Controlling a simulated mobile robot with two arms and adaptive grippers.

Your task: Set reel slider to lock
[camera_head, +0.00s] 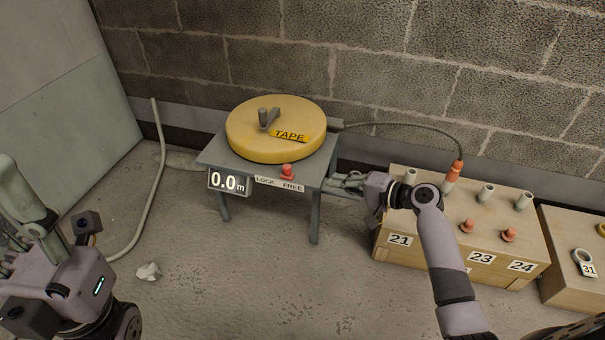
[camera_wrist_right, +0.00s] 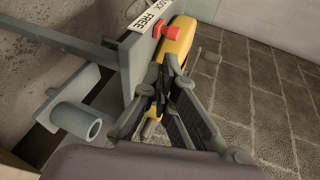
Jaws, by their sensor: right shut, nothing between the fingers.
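The reel slider is a red knob (camera_head: 287,170) on the front edge of the grey reel table (camera_head: 318,172). It stands above the FREE end of the LOCK/FREE label (camera_head: 279,184). In the right wrist view the red knob (camera_wrist_right: 170,31) shows beyond the fingers, near the word FREE. My right gripper (camera_head: 340,182) is shut and empty, just right of the table's front corner and apart from the knob. Its fingers (camera_wrist_right: 174,72) also show in the wrist view. My left gripper (camera_head: 24,205) is at the lower left, far from the table; its finger opening is unclear.
A yellow reel (camera_head: 255,140) marked TAPE, with a grey crank, sits on the table. A display (camera_head: 227,182) reads 0.0 m. A cable runs to an orange fitting (camera_head: 457,170) at a wooden box (camera_head: 400,256) with pipe stubs. Another box (camera_head: 562,285) stands farther right.

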